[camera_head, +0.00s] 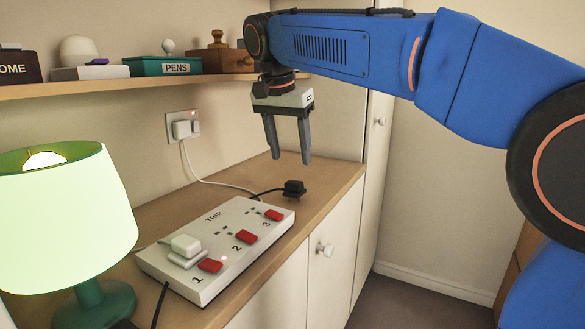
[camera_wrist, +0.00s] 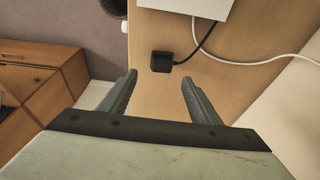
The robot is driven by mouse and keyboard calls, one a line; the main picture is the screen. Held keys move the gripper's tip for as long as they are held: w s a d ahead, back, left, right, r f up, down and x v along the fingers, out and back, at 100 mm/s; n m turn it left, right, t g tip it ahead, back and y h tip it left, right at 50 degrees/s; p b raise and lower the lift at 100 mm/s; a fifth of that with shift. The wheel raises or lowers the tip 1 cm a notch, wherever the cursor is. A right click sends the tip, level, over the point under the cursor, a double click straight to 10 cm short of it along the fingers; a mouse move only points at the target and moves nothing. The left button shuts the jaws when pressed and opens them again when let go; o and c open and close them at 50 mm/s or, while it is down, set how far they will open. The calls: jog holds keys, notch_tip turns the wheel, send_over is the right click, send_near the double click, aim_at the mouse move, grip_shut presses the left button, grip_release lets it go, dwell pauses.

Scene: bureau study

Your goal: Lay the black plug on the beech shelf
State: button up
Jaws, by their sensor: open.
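The black plug (camera_head: 293,190) lies on the wooden cabinet top, just beyond the far end of the white power strip, with its black cable running off to the left. It also shows in the wrist view (camera_wrist: 161,62), beyond the fingertips. My gripper (camera_head: 290,160) is open and empty, pointing down above the plug and apart from it. Its two fingers show in the wrist view (camera_wrist: 159,78) with bare wood between them. The beech shelf (camera_head: 120,83) runs along the wall at upper left, above the cabinet top.
The white power strip (camera_head: 220,245) has red switches and a white plug. A lit green lamp (camera_head: 65,210) stands at front left. A wall socket (camera_head: 183,127) holds a white plug. The shelf bears a green PENS box (camera_head: 165,67), a wooden box (camera_head: 215,60) and other items.

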jog(key=s+d+f+n+y, duration=0.1)
jog(key=s+d+f+n, duration=0.1)
jog(key=s+d+f, duration=0.45)
jog(key=s+d+f+n, duration=0.25)
jog(key=s+d, duration=0.45)
jog(key=d, duration=0.4)
jog(key=s+d+f+n+t, duration=0.1)
jog(key=s+d+f, duration=0.2)
jog(key=s+f, duration=0.4)
jog(key=s+d+f+n+t, duration=0.1)
jog(key=s+d+f, duration=0.3)
jog(key=s+f, duration=0.4)
notch_tip(320, 180, down, 5)
jog(key=shift+s+d+r+y, duration=0.1)
jog(key=shift+s+d+y, duration=0.15)
jog(key=shift+y, duration=0.15)
